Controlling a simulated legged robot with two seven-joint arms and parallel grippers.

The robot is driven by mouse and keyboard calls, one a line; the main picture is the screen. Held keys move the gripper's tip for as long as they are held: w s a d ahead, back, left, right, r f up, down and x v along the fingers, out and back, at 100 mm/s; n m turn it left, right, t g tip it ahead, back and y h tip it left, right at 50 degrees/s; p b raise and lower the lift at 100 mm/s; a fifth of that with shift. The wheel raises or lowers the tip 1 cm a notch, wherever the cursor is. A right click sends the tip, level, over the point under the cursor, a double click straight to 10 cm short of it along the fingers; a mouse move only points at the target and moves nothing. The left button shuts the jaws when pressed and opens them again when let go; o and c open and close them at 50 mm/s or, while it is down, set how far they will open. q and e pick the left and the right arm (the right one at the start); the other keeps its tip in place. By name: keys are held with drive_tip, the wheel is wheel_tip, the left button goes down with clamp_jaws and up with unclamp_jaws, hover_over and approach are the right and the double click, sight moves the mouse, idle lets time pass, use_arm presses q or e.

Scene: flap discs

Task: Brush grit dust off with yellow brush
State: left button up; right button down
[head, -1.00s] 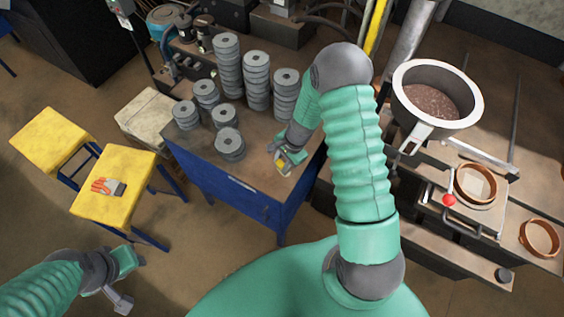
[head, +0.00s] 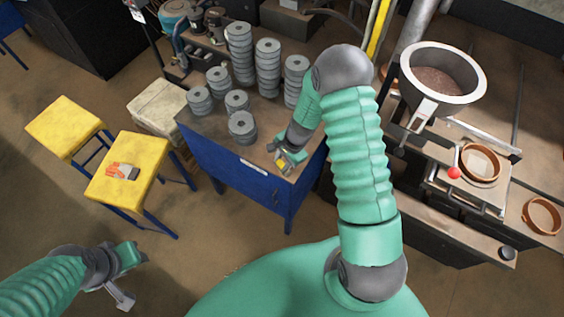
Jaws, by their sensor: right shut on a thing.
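My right gripper (head: 284,163) is shut on a small yellow thing, which looks like the yellow brush (head: 281,164), low over the right part of the blue workbench top. The gripper hides much of it, and bristles cannot be made out. Grey flap discs (head: 242,127) stand in several stacks, tall and short, on the same bench (head: 205,133), left of and behind the gripper. Grit dust is too fine to make out clearly on the brown bench top. My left gripper (head: 130,278) hangs at the lower left over the floor, away from the bench; its fingers are too unclear to read.
Two yellow stools (head: 150,150) stand left of the bench, one with orange-and-grey gloves (head: 122,171) on it. A pale box (head: 157,106) sits between stools and bench. At right are a hopper (head: 441,75) of brown grit, a red-knobbed machine (head: 454,173) and a brown ring (head: 541,215).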

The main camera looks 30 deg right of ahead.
wheel_tip(320, 180, up, 3)
drive_tip(key=shift+f+p, duration=0.1)
drive_tip(key=shift+p, duration=0.6)
drive_tip(key=r+p, duration=0.2)
drive_tip(key=shift+w+d+r+p, duration=0.1)
drive_tip(key=shift+d+r+p, duration=0.1)
drive_tip(key=shift+r+p, duration=0.65)
drive_tip(key=shift+r, duration=0.3)
drive_tip(key=shift+a+r, duration=0.1)
drive_tip(key=shift+r, duration=0.2)
drive_tip(key=shift+a+r+p, duration=0.15)
drive_tip(key=shift+r+p, duration=0.05)
drive_tip(key=shift+p, duration=0.1)
drive_tip(key=shift+f, duration=0.1)
drive_tip(key=shift+d, duration=0.2)
